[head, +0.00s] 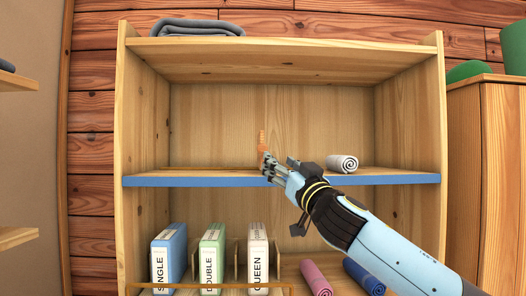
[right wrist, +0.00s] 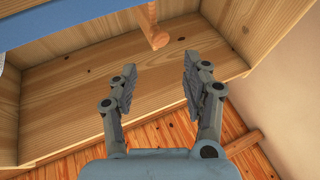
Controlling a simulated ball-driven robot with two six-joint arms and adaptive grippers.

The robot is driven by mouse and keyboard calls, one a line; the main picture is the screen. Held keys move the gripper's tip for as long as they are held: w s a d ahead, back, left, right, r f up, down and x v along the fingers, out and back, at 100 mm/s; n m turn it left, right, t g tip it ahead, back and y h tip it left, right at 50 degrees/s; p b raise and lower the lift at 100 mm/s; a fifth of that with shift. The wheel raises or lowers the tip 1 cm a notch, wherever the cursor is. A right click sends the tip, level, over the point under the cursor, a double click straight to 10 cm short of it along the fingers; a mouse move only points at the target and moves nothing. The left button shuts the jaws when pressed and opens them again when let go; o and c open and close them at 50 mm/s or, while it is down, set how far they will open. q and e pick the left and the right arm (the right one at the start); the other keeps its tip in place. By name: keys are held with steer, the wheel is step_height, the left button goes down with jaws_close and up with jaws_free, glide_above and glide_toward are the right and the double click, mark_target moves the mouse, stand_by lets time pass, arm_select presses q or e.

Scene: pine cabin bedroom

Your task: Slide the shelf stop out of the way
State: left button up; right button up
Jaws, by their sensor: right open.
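A small orange-brown wooden peg (head: 261,138), which looks like the shelf stop, stands on the blue-edged middle shelf (head: 200,181) near its centre. The right wrist view shows the peg (right wrist: 153,28) just beyond the fingertips, roughly in line with the gap between them. My right gripper (head: 267,164) reaches in from the lower right to the shelf's front edge, just below the peg. In the right wrist view its two fingers (right wrist: 158,72) are apart with nothing between them. The peg's lower end is partly hidden by the gripper in the head view. My left gripper is not in view.
A rolled striped towel (head: 342,163) lies right of the gripper on the middle shelf. Below stand blue, green and white boxes (head: 212,257) behind a thin rail (head: 215,287), and pink (head: 316,278) and blue rolls. A folded grey cloth (head: 196,27) lies on top. The middle shelf's left side is clear.

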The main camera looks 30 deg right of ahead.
mark_target(264, 149)
steer(key=p+x, duration=0.4)
steer(key=x, duration=0.6)
steer(key=shift+f, duration=0.15)
steer(key=shift+w, duration=0.35)
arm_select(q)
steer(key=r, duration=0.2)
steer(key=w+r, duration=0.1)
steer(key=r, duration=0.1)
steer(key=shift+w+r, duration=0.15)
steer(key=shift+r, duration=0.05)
arm_select(e)
jaws_close()
